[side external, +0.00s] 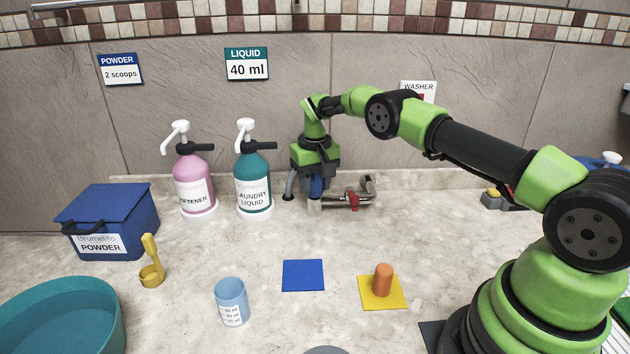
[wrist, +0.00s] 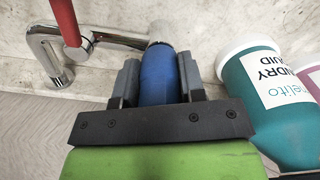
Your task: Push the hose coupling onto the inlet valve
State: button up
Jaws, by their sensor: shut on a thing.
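My gripper (side external: 314,190) is shut on the blue hose coupling (wrist: 158,78), with a finger on each side of it. The coupling also shows in the side view (side external: 316,186), pointing down near the counter. A pale grey end piece (wrist: 161,33) shows beyond its blue body. The chrome inlet valve (wrist: 108,39) has a red lever (wrist: 66,20) and runs up to this end piece. In the side view the valve (side external: 336,201) lies just right of the coupling. The pipe meets or overlaps the end piece; I cannot tell how far the coupling is on.
A teal laundry liquid bottle (side external: 253,183) and a pink softener bottle (side external: 195,185) stand left of my gripper.

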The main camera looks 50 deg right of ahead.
jog(key=shift+f, duration=0.15)
jog(key=o, duration=1.6)
jog(key=shift+r, duration=3.55)
